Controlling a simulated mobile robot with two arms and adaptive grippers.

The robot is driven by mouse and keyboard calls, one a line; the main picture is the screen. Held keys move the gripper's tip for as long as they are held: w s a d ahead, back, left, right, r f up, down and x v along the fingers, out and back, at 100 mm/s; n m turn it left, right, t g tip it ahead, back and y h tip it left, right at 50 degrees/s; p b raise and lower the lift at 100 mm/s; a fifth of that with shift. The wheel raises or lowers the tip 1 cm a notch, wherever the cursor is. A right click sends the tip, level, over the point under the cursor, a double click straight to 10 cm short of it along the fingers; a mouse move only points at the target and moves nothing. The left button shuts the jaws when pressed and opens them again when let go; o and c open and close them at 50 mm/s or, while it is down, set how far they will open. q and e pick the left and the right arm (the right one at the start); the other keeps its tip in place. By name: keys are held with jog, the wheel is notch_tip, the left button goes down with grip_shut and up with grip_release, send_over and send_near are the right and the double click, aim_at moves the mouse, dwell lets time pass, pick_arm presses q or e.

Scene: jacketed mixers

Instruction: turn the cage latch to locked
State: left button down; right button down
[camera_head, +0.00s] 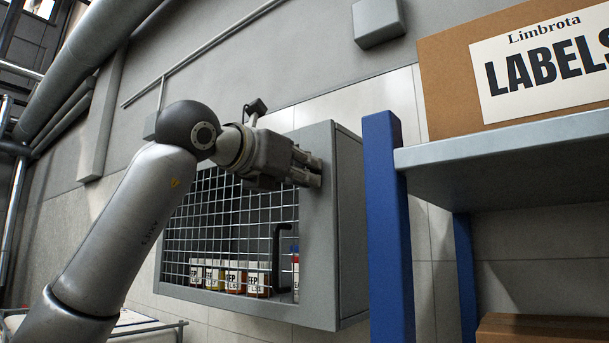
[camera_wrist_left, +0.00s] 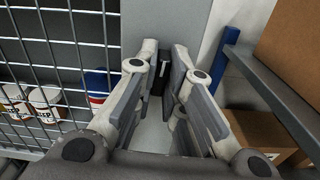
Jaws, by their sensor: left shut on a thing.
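The grey cage (camera_head: 352,230) is fixed to the wall, with a wire mesh door (camera_head: 215,235) at its front. My left gripper (camera_head: 308,170) is at the upper right part of the cage's front frame. In the left wrist view its fingers (camera_wrist_left: 161,72) are closed around a small dark piece with a pale metal edge, the cage latch (camera_wrist_left: 157,82). The fingers hide most of the latch, and in the head view it is fully hidden. I cannot tell which way the latch points. My right gripper is in neither view.
A black handle (camera_head: 284,250) sits low on the cage door. Labelled bottles (camera_head: 235,277) stand inside, behind the mesh. A shelf with blue posts (camera_head: 385,225) and a cardboard box (camera_head: 445,75) stands close to the cage's right.

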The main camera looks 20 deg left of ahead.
pick_arm(q)
jog(key=shift+n, duration=0.6)
jog(key=c, duration=1.5)
grip_release()
jog(key=shift+w, duration=0.1)
jog(key=v, duration=1.2)
jog(key=shift+r, duration=0.1)
